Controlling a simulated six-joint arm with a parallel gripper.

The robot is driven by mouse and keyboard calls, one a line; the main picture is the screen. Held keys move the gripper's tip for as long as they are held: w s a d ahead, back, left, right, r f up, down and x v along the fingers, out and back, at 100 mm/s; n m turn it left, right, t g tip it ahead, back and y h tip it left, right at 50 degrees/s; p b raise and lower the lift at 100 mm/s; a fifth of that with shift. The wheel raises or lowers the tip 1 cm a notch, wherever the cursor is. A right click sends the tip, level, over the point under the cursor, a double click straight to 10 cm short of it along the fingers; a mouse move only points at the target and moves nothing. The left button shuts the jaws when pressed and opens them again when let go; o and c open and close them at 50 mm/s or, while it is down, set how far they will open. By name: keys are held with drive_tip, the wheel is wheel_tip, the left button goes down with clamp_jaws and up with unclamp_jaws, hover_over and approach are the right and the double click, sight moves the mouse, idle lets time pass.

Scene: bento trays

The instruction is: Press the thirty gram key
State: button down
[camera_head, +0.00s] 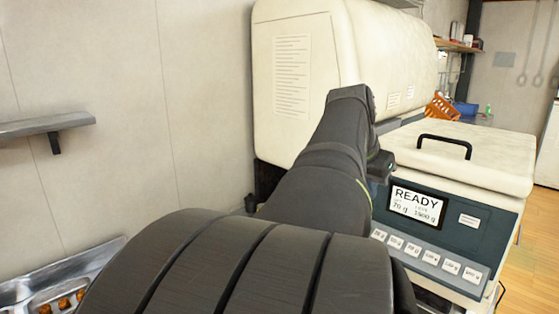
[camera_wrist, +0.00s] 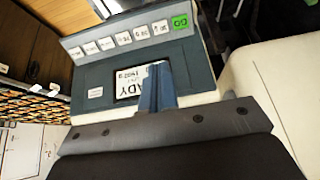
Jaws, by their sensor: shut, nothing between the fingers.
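The machine's control panel (camera_head: 476,230) has a row of white gram keys below a display (camera_head: 417,205) reading READY and 70 g. The leftmost white key (camera_head: 378,235) seems to be the thirty gram key, but its label is too small to be sure. In the wrist view the panel appears upside down, with that key (camera_wrist: 160,27) beside a green GO key (camera_wrist: 180,22). My gripper (camera_wrist: 157,70) is shut and empty, its fingers in front of the display and apart from the keys in the picture. In the head view my arm hides the green key and the fingertips.
A cream lid with a black handle (camera_head: 444,146) tops the machine. A tall cream housing (camera_head: 300,90) stands behind my arm. A wall shelf (camera_head: 45,125) and a metal tray with food (camera_head: 40,285) are at left. An orange basket (camera_head: 442,108) is at the back.

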idle(0.3)
drive_tip(key=d+f+n+t+h, duration=0.2)
drive_tip(key=d+n+h, duration=0.5)
drive_tip(key=n, duration=0.5)
drive_tip(key=w+a+f+n+t+y, duration=0.1)
drive_tip(key=a+f+n+t, duration=0.3)
drive_tip(key=n, duration=1.2)
drive_tip(key=shift+w+a+f+n+t, duration=0.35)
drive_tip(key=shift+w+a+t, duration=0.1)
drive_tip(key=shift+a+t, duration=0.2)
drive_tip(key=shift+d+f, duration=0.1)
drive_tip(key=shift+w+d+f, duration=0.5)
drive_tip(key=shift+f, duration=0.75)
drive_tip(key=shift+w+d+f, duration=0.5)
drive_tip(key=shift+w+f, duration=0.05)
drive_tip(key=shift+f, duration=0.65)
drive_tip(key=shift+w+d+f, duration=0.5)
drive_tip(key=shift+f, duration=0.75)
